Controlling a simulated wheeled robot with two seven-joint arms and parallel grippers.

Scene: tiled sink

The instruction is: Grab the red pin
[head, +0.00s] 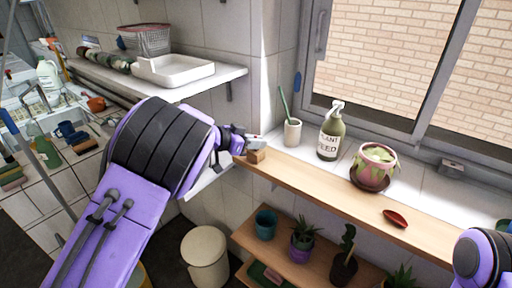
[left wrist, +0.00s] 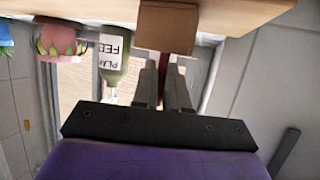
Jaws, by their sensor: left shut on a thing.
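My left gripper (head: 240,145) is at the left end of the wooden shelf, beside a small wooden block (head: 256,156). The left wrist view shows its two fingers (left wrist: 164,85) close together, shut on a narrow dark red thing (left wrist: 163,72), which looks like the red pin. The pin sits right against the wooden block (left wrist: 168,28) in that view; I cannot tell whether they touch. The fingers hide most of the pin, and it cannot be made out in the head view. My right gripper is out of view; only part of my right arm shows at the lower right.
The wooden shelf (head: 320,190) runs under the window. On the sill are a white cup (head: 292,133), a plant feed spray bottle (head: 328,140) and a pink pot (head: 374,165). A red dish-like thing (head: 396,218) lies on the shelf. Potted plants stand below.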

